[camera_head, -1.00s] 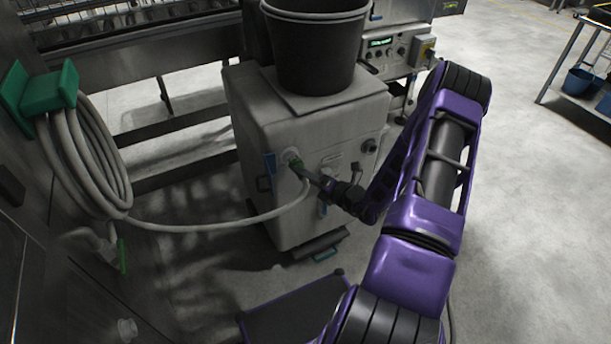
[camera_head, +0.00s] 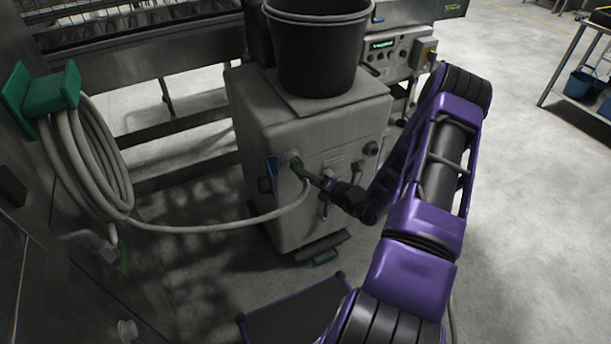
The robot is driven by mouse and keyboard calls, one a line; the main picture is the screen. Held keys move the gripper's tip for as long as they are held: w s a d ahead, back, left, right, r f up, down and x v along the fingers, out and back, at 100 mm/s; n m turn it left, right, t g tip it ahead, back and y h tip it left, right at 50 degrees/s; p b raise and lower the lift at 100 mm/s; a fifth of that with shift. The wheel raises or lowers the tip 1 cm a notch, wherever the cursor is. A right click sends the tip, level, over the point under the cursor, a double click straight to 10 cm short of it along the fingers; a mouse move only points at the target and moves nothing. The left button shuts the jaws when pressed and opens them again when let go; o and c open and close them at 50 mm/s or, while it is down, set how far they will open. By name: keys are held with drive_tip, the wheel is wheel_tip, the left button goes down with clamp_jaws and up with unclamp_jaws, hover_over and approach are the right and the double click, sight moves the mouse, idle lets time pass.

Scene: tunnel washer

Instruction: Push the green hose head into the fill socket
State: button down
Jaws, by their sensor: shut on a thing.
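The green hose head (camera_head: 299,168) is at the front face of the pale box-shaped unit (camera_head: 262,130), right at the round fill socket (camera_head: 291,157). The two look touching or nearly so; I cannot tell how deep the head sits. My gripper (camera_head: 306,174) is shut on the green hose head, reaching in from the lower right. The jaws are small and dark here, and partly hide the head. The grey hose (camera_head: 215,228) hangs from the head and runs left in a low curve to the coil.
The hose coil (camera_head: 90,165) hangs on a green holder (camera_head: 50,95) at left. A black bucket (camera_head: 318,55) stands on the unit. Other fittings (camera_head: 340,172) sit right of the socket. A trolley with blue buckets (camera_head: 580,82) stands far right. Floor at right is clear.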

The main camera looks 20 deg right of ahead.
drive_tip(key=shift+c, duration=2)
unclamp_jaws()
drive_tip(key=v, duration=1.7)
drive_tip(key=shift+s, duration=0.25)
